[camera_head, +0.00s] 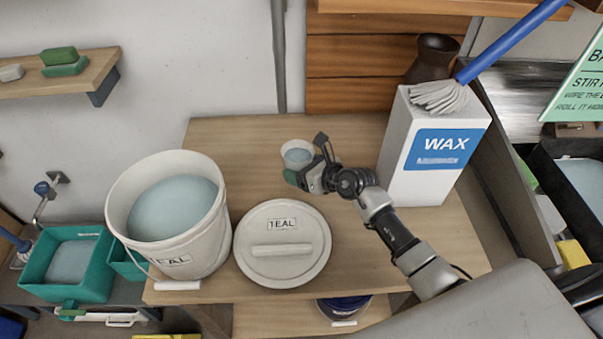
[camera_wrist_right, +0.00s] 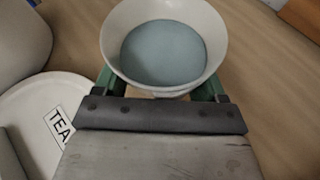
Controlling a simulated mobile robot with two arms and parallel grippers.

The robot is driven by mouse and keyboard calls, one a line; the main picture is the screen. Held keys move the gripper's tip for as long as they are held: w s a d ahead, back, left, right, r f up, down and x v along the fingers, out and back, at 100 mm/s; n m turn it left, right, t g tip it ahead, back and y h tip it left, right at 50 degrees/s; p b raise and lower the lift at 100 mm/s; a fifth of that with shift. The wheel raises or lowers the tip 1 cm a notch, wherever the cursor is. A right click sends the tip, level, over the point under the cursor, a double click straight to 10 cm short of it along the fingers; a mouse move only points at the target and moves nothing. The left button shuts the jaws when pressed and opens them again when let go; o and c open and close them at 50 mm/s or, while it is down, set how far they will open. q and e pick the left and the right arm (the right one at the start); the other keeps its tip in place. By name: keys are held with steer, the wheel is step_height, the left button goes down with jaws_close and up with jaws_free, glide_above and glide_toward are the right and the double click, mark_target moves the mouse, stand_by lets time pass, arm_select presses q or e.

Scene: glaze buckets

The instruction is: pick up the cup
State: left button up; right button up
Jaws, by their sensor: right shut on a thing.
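The cup (camera_head: 297,152) is small and white with pale blue glaze inside. It is upright at the back middle of the wooden table in the head view, and it fills the top middle of the right wrist view (camera_wrist_right: 164,48). My right gripper (camera_head: 299,172) reaches it from the near right side. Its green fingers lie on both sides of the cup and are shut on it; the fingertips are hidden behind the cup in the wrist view. I cannot tell whether the cup's base touches the table. My left gripper is not in view.
A white TEAL bucket (camera_head: 207,235) of blue glaze stands left on the table (camera_head: 350,240). Its lid (camera_head: 284,272) lies flat before the cup.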

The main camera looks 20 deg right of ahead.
steer(key=a+r+b+v, duration=0.1)
steer(key=r+v, duration=0.1)
steer(key=v, duration=1.1)
steer(key=shift+a+r, duration=0.25)
steer(key=shift+a, duration=0.05)
steer(key=shift+s, duration=0.2)
steer(key=shift+r, duration=0.1)
stand_by(1.2)
